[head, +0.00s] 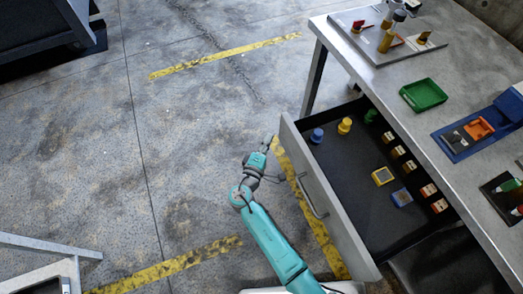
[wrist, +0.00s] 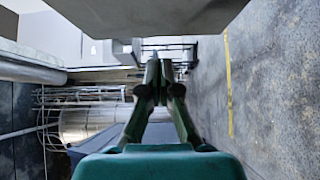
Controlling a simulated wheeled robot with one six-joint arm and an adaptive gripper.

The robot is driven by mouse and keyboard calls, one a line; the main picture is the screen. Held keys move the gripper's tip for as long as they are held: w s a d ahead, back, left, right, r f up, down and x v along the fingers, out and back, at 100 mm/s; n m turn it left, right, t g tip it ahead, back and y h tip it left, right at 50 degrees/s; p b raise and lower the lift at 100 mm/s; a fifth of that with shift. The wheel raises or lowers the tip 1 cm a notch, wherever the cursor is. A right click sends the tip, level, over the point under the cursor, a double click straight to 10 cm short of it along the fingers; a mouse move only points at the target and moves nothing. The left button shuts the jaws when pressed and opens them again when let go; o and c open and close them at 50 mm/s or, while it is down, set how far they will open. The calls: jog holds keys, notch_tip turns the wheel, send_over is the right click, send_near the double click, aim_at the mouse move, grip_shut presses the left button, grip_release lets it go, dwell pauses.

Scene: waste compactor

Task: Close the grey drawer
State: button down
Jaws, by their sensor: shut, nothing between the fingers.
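The grey drawer (head: 322,197) is pulled out from under the grey table in the head view. Its light grey front carries a bar handle (head: 311,197). Its dark inside holds small coloured items. My gripper (head: 269,138) is beside the outer face of the drawer front, near its far end, and no contact can be made out. In the wrist view, the fingers of my gripper (wrist: 159,75) are together, with nothing between them. A grey surface fills the top of that view; I cannot tell whether it is the drawer.
The table top (head: 375,78) bears a green tray (head: 423,95), a blue tray (head: 462,146) and a fixture board (head: 376,46). Inside the drawer are a blue piece (head: 317,135), a yellow piece (head: 345,126) and several small boxes. Open floor (head: 180,150) lies left of the drawer.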

aim_at(280, 130)
jog(key=shift+w+d+f, duration=0.1)
jog(key=shift+w+d, duration=0.1)
jog(key=shift+d, duration=0.6)
jog(key=shift+w+d, duration=0.2)
jog(key=shift+d, duration=0.55)
